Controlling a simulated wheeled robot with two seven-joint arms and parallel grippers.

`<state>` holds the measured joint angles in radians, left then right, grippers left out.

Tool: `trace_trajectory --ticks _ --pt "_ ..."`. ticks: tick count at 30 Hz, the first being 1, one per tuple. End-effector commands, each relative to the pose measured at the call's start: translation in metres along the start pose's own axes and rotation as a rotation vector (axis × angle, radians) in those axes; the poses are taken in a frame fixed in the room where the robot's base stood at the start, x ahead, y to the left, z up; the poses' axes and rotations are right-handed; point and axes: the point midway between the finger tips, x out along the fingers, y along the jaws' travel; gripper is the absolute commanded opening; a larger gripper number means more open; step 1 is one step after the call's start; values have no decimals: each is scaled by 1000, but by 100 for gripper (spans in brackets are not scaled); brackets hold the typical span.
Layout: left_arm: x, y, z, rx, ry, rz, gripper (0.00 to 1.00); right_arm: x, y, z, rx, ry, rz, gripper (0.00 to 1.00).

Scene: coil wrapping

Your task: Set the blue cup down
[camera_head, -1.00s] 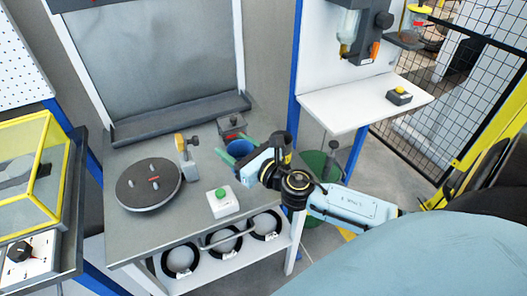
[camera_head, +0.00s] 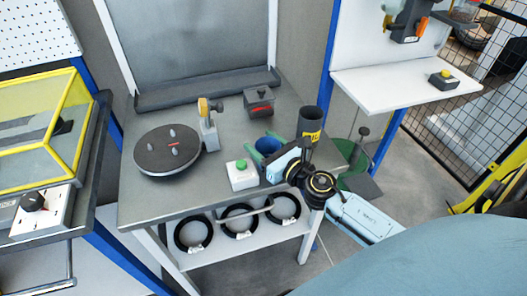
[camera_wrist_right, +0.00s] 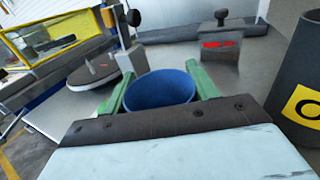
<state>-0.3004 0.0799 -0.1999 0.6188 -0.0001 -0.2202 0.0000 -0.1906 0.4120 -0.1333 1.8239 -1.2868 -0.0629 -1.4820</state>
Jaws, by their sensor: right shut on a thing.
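The blue cup (camera_head: 267,145) is upright between the green fingers of my right gripper (camera_head: 267,152), over the right part of the grey worktable (camera_head: 185,203). In the right wrist view the blue cup (camera_wrist_right: 160,91) sits between the two green fingers of my right gripper (camera_wrist_right: 160,80), which are shut on it from both sides. The lower part of the cup is hidden by the gripper body, so I cannot tell whether its base touches the table. My left gripper is not in view.
A dark cylinder with a yellow label (camera_head: 311,122) stands right of the cup, close to the gripper. A white box with a green button (camera_head: 242,175) is at its left. A dark lidded box (camera_head: 258,102) is behind. A round turntable (camera_head: 168,152) stands farther left.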

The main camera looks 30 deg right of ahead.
Motion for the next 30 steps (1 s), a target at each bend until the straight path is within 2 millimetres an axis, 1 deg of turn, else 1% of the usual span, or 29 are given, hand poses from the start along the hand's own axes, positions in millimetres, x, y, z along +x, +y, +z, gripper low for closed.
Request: trace_trajectory --ticks 1,3,11,16,17,18,26,30 --pt "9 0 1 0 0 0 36 0 0 -10 1 0 -1 32" --pt "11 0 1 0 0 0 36 0 0 -12 1 0 0 32" --pt "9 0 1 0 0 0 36 0 0 -10 0 -1 0 32" --pt "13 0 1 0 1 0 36 0 0 -15 0 -1 1 32" --pt "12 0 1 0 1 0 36 0 0 -14 0 0 1 62" --pt "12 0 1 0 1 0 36 0 0 -14 0 0 1 67" --pt "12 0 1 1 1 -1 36 0 0 -13 0 -1 1 67" --pt "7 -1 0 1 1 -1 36 -1 0 -8 0 0 0 67"
